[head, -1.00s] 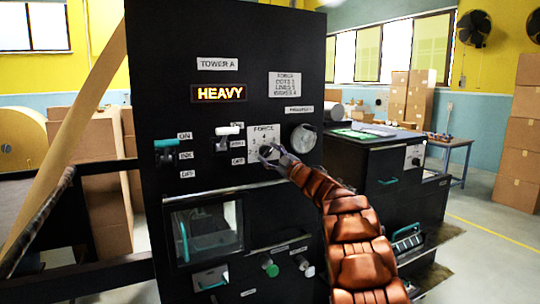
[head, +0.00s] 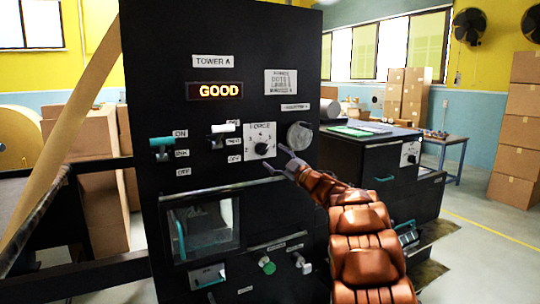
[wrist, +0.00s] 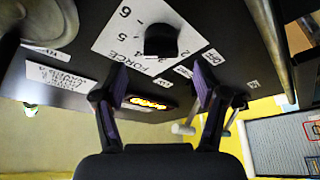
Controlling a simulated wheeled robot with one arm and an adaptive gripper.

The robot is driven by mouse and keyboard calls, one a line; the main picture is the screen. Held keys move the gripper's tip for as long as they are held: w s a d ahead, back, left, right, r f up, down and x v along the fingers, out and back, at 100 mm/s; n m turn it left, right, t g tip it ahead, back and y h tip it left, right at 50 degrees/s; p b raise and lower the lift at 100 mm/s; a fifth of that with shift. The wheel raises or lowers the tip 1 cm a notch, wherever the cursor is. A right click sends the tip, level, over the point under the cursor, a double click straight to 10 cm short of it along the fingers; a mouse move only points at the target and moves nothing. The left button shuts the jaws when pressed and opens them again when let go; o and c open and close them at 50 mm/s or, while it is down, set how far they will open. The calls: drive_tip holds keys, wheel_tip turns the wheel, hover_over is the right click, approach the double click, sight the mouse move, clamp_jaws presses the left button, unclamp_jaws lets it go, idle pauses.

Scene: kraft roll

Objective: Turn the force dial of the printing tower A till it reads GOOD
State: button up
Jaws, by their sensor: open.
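The black tower A panel (head: 225,105) stands upright in the head view, and its lit display (head: 214,90) reads GOOD. The force dial (head: 262,148) is a small black knob on a white plate marked FORCE. It also shows in the wrist view (wrist: 161,41), just beyond the fingertips. My gripper (head: 276,160) is open and empty, just right of and below the dial in the head view. In the wrist view my gripper (wrist: 160,82) has its two fingers spread apart, with a clear gap to the knob.
A round grey knob (head: 300,136) sits right of the force plate. Two switches, one teal-handled (head: 162,143) and one white-handled (head: 222,129), are left of it. A brown paper web (head: 68,125) slants down at left. Open floor lies at right.

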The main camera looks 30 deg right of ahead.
drive_tip(key=v, duration=0.7)
idle(0.3)
drive_tip(key=s+a+f+m+g+h, duration=0.4)
drive_tip(key=s+a+f+m+g, duration=0.4)
drive_tip(key=s, duration=0.3)
drive_tip(key=s+a+f+m+g+h, duration=0.4)
drive_tip(key=s+a+f+m+g, duration=0.15)
drive_tip(key=s+a+f, duration=0.4)
drive_tip(key=s+a+f+g+y, duration=0.1)
drive_tip(key=s+a+f+g, duration=0.1)
drive_tip(key=s+a, duration=0.4)
drive_tip(key=s+a+f+n+g+y, duration=0.1)
drive_tip(key=s+a+g, duration=0.3)
drive_tip(key=s, duration=0.9)
drive_tip(key=s+a+f+n+g+y, duration=0.1)
drive_tip(key=s+a+f+g+y, duration=0.1)
drive_tip(key=s+a, duration=0.6)
drive_tip(key=shift+s+a+f+g, duration=0.35)
drive_tip(key=shift+s+f+g, duration=0.25)
drive_tip(key=shift+f, duration=0.2)
